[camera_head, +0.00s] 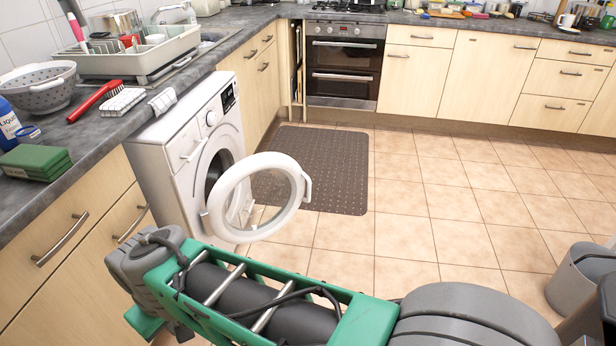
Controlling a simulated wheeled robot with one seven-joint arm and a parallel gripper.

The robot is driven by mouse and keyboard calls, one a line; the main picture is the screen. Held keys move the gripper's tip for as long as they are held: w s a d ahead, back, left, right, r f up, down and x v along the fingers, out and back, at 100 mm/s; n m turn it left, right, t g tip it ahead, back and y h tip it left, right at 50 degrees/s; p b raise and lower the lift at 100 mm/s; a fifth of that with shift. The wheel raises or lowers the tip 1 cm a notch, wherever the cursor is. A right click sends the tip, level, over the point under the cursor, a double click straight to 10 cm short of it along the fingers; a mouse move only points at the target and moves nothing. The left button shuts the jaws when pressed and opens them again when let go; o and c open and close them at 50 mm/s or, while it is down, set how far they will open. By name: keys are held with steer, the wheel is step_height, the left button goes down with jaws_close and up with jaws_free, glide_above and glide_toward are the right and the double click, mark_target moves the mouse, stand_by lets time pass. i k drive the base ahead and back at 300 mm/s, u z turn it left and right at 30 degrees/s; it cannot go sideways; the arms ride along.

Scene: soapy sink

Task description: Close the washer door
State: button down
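The white washer (175,150) stands under the counter at the left. Its round door (294,192) is open and swung well out into the room, with a white ring around a clear window. The door's handle (307,187) is on the ring's right edge, and its hinge side is at the lower left. The dark drum opening shows partly behind the door. My arm crosses the lower part of the view, in front of and below the door and apart from it in the picture. I cannot make out my gripper's fingers.
A dark mat (335,160) lies on the tiled floor behind the door. A grey bin (580,280) stands at the right. Cupboards with handles (60,240) flank the washer at the near left. The tiled floor (450,220) in the middle is clear.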

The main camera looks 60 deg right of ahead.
mark_target(213, 218)
steer(key=k, duration=0.25)
steer(key=z, duration=1.95)
steer(key=i, duration=1)
steer(key=u, duration=1.9)
